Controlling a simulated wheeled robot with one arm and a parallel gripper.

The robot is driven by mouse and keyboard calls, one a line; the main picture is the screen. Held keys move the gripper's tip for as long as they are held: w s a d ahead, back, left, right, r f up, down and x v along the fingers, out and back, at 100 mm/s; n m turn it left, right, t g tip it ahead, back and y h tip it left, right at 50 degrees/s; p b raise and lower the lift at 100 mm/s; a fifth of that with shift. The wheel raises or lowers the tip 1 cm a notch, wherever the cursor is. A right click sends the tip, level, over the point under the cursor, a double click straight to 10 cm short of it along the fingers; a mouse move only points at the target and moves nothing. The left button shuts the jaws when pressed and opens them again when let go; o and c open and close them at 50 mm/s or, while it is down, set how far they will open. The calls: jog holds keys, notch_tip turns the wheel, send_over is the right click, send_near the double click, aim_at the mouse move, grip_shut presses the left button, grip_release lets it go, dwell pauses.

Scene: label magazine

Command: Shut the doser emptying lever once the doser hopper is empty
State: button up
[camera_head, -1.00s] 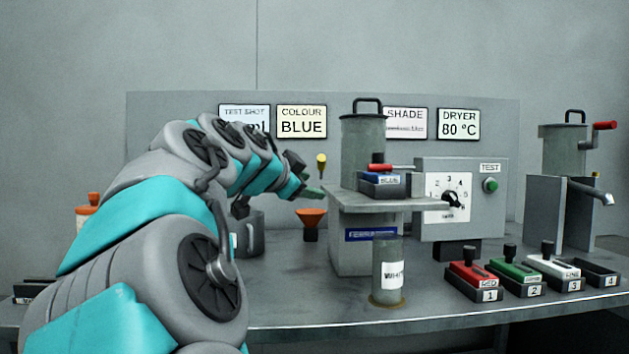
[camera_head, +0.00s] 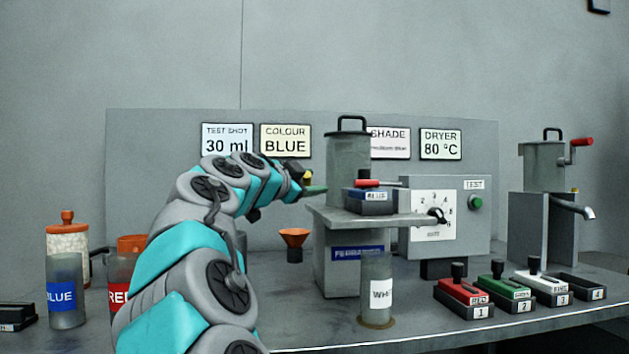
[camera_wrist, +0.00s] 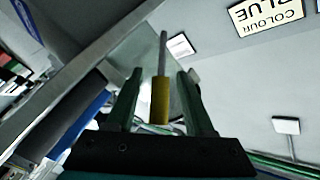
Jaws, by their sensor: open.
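The doser with its grey hopper (camera_head: 348,160) and black top handle stands mid-bench; the inside of the hopper is not visible. A yellow-handled lever (camera_wrist: 160,100) on a thin grey rod lies between my open fingers in the wrist view, with no clear grip on it. In the head view only a scrap of yellow (camera_head: 308,174) shows beside the doser, mostly hidden by my gripper (camera_head: 316,189). My gripper's green fingers point toward the doser's left side in the head view. The gripper (camera_wrist: 160,90) is open around the lever.
A blue cartridge (camera_head: 369,202) and red-handled lever (camera_head: 380,183) sit on the doser's shelf. An orange funnel (camera_head: 294,237) stands left of it, a white-labelled cylinder (camera_head: 374,268) in front. A test box (camera_head: 462,235) is at right; blue (camera_head: 66,290) and red (camera_head: 122,276) containers at left.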

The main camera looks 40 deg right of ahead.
jog(key=shift+w+d, duration=0.2)
jog(key=shift+d, duration=0.35)
jog(key=shift+c, duration=0.4)
grip_shut()
dwell(0.6)
